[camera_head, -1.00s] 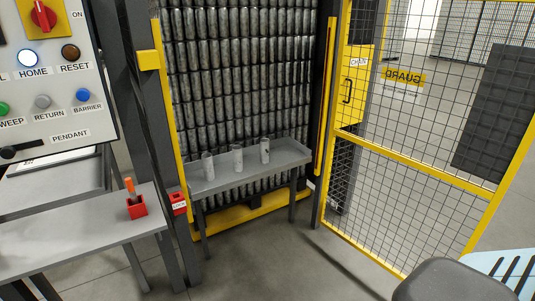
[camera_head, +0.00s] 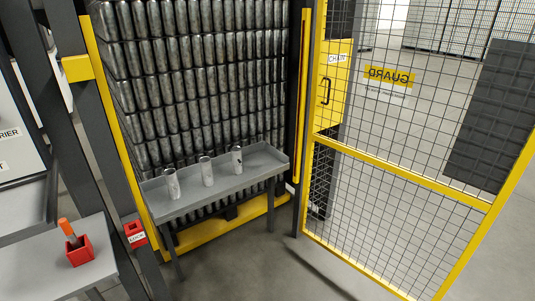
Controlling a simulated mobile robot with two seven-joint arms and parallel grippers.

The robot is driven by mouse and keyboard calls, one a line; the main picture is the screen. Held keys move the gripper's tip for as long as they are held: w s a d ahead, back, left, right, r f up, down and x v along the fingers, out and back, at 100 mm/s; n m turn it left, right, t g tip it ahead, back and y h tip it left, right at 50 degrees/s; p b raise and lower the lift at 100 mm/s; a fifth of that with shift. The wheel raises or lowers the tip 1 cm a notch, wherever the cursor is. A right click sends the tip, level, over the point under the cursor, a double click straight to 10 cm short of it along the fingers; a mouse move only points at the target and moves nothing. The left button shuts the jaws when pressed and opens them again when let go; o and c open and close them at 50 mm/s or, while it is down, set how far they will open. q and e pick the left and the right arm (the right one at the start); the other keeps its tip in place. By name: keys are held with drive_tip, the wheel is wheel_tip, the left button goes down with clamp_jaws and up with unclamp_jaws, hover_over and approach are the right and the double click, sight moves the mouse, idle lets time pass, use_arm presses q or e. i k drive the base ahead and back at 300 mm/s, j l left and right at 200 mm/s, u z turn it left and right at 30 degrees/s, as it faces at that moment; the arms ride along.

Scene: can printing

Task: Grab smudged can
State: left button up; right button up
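Three pale grey cans stand upright in a row on a narrow grey shelf table (camera_head: 215,197): a left can (camera_head: 172,185), a middle can (camera_head: 206,172) and a right can (camera_head: 237,161). The right can carries a dark mark on its side, which looks like a smudge. The other two look plainer, though they are too small to be sure. Neither of my grippers is in view.
Behind the shelf rises a wall of stacked dark cans (camera_head: 200,80) in a yellow frame. A mesh guard door (camera_head: 400,170) stands open at the right. A side bench (camera_head: 40,275) with a red holder (camera_head: 79,251) is at the lower left. The floor ahead is clear.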

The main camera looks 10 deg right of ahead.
sight(236, 152)
drive_tip(key=i+l+z, duration=0.1)
drive_tip(key=i+z, duration=0.25)
drive_tip(key=i, duration=2.45)
drive_tip(key=l+z, duration=0.05)
drive_tip(key=l, duration=0.05)
